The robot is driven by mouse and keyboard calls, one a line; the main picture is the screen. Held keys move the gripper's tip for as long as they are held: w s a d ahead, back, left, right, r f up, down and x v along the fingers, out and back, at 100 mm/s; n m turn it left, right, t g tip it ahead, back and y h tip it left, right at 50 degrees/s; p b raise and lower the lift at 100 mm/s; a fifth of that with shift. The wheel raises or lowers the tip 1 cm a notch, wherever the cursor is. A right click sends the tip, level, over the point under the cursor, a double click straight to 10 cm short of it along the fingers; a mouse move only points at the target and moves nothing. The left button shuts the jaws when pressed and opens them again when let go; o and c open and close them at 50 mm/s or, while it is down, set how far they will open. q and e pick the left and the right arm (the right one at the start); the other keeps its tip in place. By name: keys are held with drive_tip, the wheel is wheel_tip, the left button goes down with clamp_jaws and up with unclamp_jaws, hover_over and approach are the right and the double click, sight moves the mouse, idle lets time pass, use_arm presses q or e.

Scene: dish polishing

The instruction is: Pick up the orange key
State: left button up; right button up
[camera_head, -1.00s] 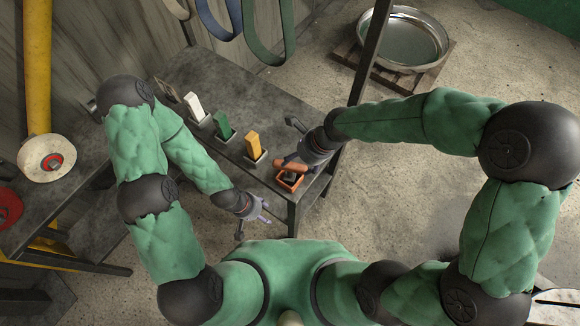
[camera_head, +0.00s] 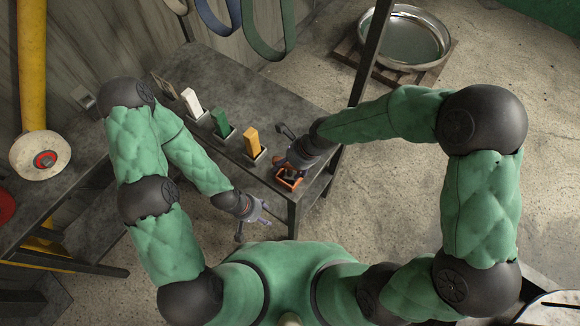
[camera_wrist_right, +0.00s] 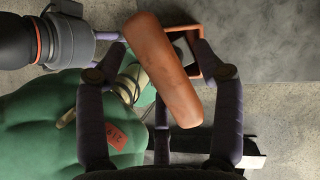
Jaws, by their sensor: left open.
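The orange key is a plain orange bar (camera_wrist_right: 163,68) lying slanted between the fingers of my right gripper (camera_wrist_right: 158,52) in the right wrist view. Gaps show between the bar and the fingers, which look open around it. In the head view my right gripper (camera_head: 292,162) is over the near right end of the table and hides most of the key. An orange square holder (camera_head: 289,181) is just below it, and its frame also shows behind the bar in the right wrist view (camera_wrist_right: 206,63). My left gripper (camera_head: 257,212) is open and empty, off the table's front edge.
The dark table (camera_head: 235,80) carries a white block (camera_head: 191,102), a green block (camera_head: 221,124) and a yellow block (camera_head: 253,142), upright in a row of holders. A dark post (camera_head: 371,50) rises behind my right arm.

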drive_tip(key=c, duration=1.2)
drive_tip(key=shift+r, duration=0.15)
